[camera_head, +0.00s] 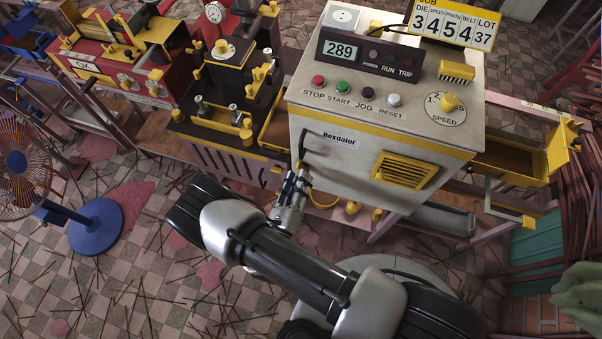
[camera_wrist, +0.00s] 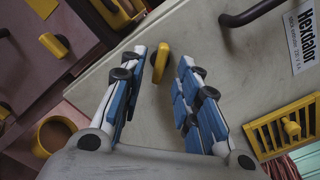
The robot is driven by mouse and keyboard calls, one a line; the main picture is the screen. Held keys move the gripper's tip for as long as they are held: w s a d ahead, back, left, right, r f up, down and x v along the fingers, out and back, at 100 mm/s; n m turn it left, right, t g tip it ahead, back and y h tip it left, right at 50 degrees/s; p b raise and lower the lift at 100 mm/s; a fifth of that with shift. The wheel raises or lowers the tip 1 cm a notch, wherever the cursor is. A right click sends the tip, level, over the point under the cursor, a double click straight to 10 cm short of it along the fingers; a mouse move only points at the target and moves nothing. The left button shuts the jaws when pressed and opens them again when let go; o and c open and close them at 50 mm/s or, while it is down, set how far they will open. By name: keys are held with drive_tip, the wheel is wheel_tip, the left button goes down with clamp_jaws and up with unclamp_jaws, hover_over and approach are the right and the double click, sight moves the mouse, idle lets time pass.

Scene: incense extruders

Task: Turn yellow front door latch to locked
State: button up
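The yellow latch (camera_wrist: 160,62) is a small elongated knob on the pale front door panel (camera_wrist: 225,50). In the wrist view it stands nearly upright in the picture, slightly tilted. My gripper (camera_wrist: 162,68) is open, with one blue-padded fingertip on each side of the latch. I see gaps between the latch and both fingertips. In the head view my gripper (camera_head: 300,178) is at the lower left of the machine's front (camera_head: 340,165), below a black handle (camera_head: 302,150). The latch cannot be made out there behind the fingers.
The black handle also shows at the top of the wrist view (camera_wrist: 250,14). A yellow vent (camera_head: 405,171) is on the panel to the right. Buttons and a speed knob (camera_head: 449,102) are above. Extruder fittings (camera_head: 215,118) stand left; a fan (camera_head: 95,225) stands on the littered floor.

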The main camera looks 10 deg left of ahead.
drive_tip(key=shift+w+d, duration=0.1)
drive_tip(key=shift+w, duration=1.35)
clamp_jaws()
